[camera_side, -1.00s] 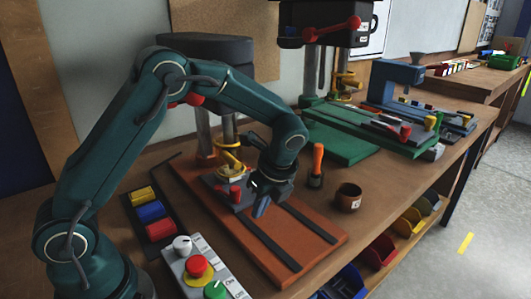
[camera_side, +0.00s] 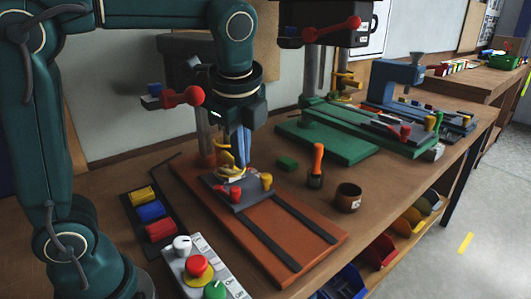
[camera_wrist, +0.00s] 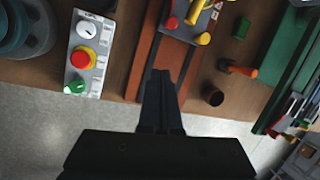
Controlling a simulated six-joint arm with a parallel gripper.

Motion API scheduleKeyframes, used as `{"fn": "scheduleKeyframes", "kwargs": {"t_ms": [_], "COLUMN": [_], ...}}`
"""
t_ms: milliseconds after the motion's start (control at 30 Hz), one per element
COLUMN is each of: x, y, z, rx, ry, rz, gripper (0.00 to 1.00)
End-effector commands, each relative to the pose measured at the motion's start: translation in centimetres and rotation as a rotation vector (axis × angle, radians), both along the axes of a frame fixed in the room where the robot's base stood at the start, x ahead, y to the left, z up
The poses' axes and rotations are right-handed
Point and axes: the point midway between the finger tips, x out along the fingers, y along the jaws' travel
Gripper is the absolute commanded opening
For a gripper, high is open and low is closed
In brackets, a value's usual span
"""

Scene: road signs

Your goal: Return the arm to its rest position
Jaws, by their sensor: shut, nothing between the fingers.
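My gripper (camera_side: 240,168) hangs from my teal arm with its blue fingers together, pointing down above the back part of the orange drill-press base (camera_side: 285,225). Nothing shows between the fingers. In the wrist view the dark fingers of my gripper (camera_wrist: 162,75) lie side by side, with the base (camera_wrist: 145,60) beyond them. The grey vise (camera_side: 238,192) with red and yellow handles is near the fingers in the side view; whether they touch cannot be told. My upper arm is cut off by the top edge of the side view.
A button panel (camera_side: 205,268) and a tray of coloured blocks (camera_side: 152,215) lie left of the base. An orange-handled tool (camera_side: 317,165), a brown cup (camera_side: 348,198) and a green block (camera_side: 287,163) stand right. A green machine base (camera_side: 335,145) is farther back.

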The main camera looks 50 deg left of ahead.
Motion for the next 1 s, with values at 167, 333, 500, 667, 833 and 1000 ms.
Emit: {"fn": "scheduleKeyframes", "kwargs": {"t_ms": [167, 333, 500, 667, 833, 1000], "x": [-3.8, -7.1, -9.8, -10.9, -10.6, -10.6], "y": [-0.2, -1.0, -2.1, -3.1, -3.4, -3.4], "z": [1.0, 0.4, -1.6, -3.7, -4.1, -4.0], "rx": [-0.128, -0.287, -0.469, -0.601, -0.664, -0.671], "ry": [-0.153, -0.286, -0.386, -0.407, -0.417, -0.421], "rz": [0.216, 0.470, 0.768, 1.023, 1.162, 1.186], "gripper": [0.00, 0.00, 0.00, 0.00, 0.00, 0.00]}}
